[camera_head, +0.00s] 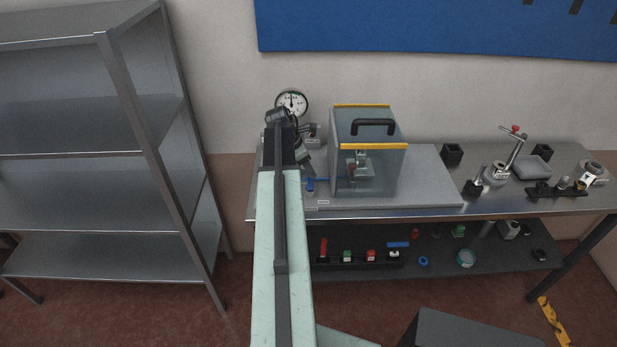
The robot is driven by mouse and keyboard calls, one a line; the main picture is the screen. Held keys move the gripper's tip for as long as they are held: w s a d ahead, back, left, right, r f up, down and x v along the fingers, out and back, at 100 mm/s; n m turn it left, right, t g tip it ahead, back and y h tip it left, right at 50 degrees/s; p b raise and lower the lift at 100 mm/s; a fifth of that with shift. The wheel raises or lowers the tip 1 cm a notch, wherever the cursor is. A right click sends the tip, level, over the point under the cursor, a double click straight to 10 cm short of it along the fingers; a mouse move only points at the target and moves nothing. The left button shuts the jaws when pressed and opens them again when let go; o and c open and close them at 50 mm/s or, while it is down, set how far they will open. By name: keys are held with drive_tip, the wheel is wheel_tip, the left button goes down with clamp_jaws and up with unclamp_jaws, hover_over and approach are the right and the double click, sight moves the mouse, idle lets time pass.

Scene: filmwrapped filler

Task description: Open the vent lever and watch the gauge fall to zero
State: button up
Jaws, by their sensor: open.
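A round white gauge (291,103) with a dark rim stands at the back of the bench, against the wall. Its needle seems to point roughly upward, but the reading is too small to tell. A blue lever (319,180) lies low beside the left side of a clear box; I take it for the vent lever, and my arm may hide part of it. My gripper (307,148) is open, between the gauge and the blue lever, partly hidden by my arm's end. I see no contact with the lever.
The clear box (385,178) has yellow edges and a black handle and stands on a grey plate (435,185). A black block (452,153) and a clamp stand (497,173) are to the right. Small parts fill the lower shelf. A metal rack (150,170) stands left.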

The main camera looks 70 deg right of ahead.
drive_tip(key=shift+s+d+f, duration=0.1)
drive_tip(key=shift+f, duration=0.4)
drive_tip(key=shift+r, duration=0.1)
clamp_jaws()
